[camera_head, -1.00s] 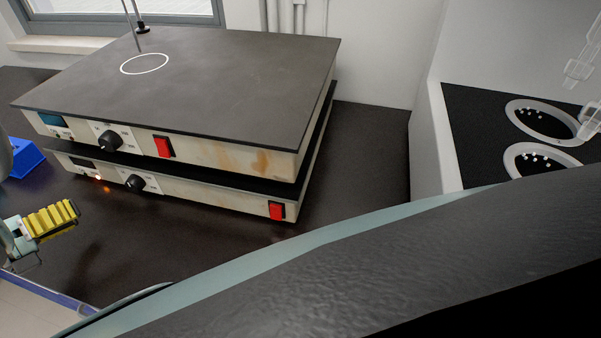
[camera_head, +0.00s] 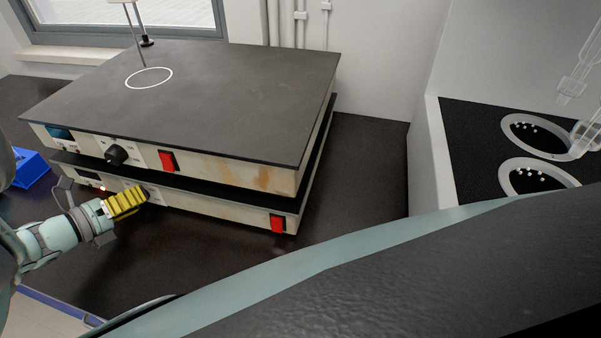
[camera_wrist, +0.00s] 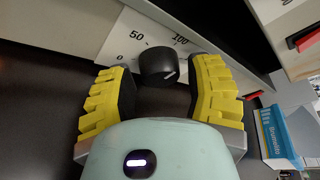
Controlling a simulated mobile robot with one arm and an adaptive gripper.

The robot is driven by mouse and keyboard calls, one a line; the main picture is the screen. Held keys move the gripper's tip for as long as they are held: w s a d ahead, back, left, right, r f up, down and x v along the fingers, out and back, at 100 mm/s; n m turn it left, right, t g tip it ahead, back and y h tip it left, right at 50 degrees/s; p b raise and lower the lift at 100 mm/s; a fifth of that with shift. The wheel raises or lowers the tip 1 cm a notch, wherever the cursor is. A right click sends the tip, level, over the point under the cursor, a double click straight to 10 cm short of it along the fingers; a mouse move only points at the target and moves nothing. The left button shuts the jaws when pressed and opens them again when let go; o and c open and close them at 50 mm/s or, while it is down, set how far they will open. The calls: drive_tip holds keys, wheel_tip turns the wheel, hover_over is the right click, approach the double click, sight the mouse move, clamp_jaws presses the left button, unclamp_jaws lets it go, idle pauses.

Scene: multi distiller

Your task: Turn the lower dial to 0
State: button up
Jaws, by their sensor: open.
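Two hot plate units are stacked on the dark bench. The lower unit (camera_head: 225,204) carries the lower dial (camera_wrist: 157,67), a black knob on a white scale marked 0, 50 and 100. In the wrist view the dial sits between the two yellow fingers of my gripper (camera_wrist: 163,95), with a gap on each side. A pale line shows on the dial's edge, toward its lower right in that view. In the head view my gripper (camera_head: 127,203) is at the lower unit's front, and its fingers hide the dial there. The fingers are open.
The upper unit (camera_head: 190,100) overhangs just above, with its own black dial (camera_head: 115,154) and red switch (camera_head: 168,160). The lower unit's red switch (camera_head: 278,224) is to the right. A blue object (camera_head: 28,168) lies at the left. The bench front is clear.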

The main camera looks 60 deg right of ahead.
drive_tip(key=shift+d, duration=0.1)
clamp_jaws()
drive_tip(key=b, duration=0.2)
drive_tip(key=shift+s+f+n+b, duration=0.1)
drive_tip(key=shift+f+n+b, duration=0.2)
drive_tip(key=shift+b, duration=0.05)
drive_tip(key=shift+n+g+h+b, duration=0.4)
drive_tip(key=shift+n+b, duration=0.1)
drive_tip(key=shift+b, duration=0.6)
drive_tip(key=shift+r+n+b, duration=0.25)
drive_tip(key=shift+n+b, duration=0.05)
drive_tip(key=shift+b, duration=0.2)
unclamp_jaws()
drive_tip(key=shift+r+p, duration=0.2)
drive_tip(key=shift+p, duration=0.45)
